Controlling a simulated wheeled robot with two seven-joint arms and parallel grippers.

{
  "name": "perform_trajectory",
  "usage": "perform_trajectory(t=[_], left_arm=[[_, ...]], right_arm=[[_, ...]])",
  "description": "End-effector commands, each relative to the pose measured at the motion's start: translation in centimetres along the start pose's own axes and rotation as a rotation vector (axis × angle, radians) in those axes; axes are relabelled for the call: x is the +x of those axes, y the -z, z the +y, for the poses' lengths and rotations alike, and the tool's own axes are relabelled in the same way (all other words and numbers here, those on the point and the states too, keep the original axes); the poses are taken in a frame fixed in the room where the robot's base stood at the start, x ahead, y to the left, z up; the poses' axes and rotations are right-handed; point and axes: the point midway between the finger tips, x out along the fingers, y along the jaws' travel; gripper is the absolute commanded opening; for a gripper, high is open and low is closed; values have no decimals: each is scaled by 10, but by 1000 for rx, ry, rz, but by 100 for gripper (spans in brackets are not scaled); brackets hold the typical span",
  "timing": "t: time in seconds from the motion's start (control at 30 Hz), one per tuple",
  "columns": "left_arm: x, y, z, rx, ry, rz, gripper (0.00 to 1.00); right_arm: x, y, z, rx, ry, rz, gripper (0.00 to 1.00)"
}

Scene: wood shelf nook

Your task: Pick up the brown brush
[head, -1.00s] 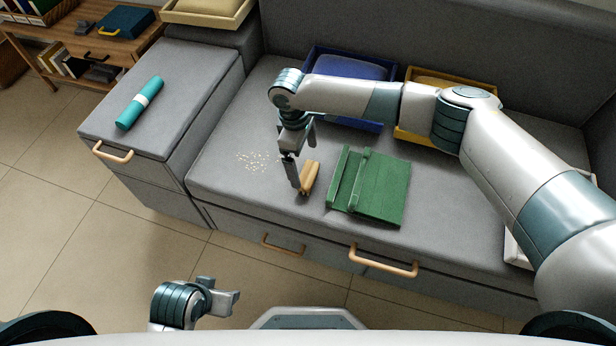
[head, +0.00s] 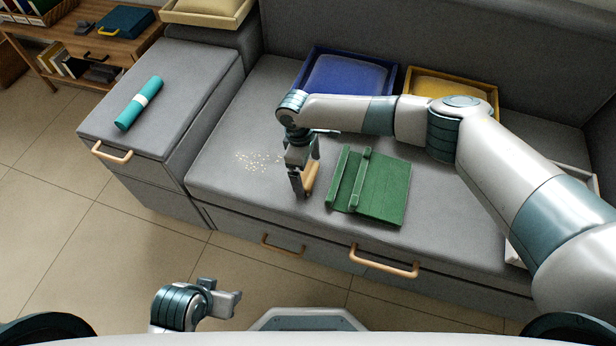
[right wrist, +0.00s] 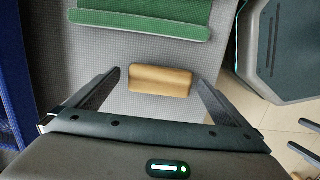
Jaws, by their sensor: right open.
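The brown brush (head: 312,180) lies on the grey bench seat, left of the green dustpan-like piece (head: 383,190). My right gripper (head: 304,190) is open, pointing down at the brush and partly hiding it in the head view. In the right wrist view the brush (right wrist: 160,80) shows whole between the spread fingers (right wrist: 158,77), with a small gap at each end. I cannot tell how far the fingertips are above the seat. My left gripper (head: 228,300) is low in the head view, away from the bench; its jaw opening is unclear.
Pale crumbs (head: 258,161) lie left of the brush. A blue tray (head: 312,75) and a yellow tray (head: 452,79) stand against the backrest. A teal roll (head: 139,103) lies on the left cabinet. Handles (head: 384,261) stick out of the bench front.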

Motion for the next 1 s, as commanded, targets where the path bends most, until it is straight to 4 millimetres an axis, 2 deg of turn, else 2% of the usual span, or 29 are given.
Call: perform_trajectory(t=[0.17, 0.63, 0.67, 0.83, 1.0], left_arm=[[-1, 4, 3, 2, -6, 22, 48], [0, 3, 4, 3, -7, 19, 48], [0, 3, 4, 3, -7, 18, 48], [0, 2, 3, 3, -7, 16, 48], [0, 2, 3, 3, -6, 16, 48]], right_arm=[[14, 0, 0, 0, 0, 0, 100], [15, 0, 0, -1, 0, 0, 100], [15, 0, 0, -1, 0, 0, 95], [15, 0, 0, -1, 0, 0, 55], [14, 0, 0, 0, 0, 0, 54]])
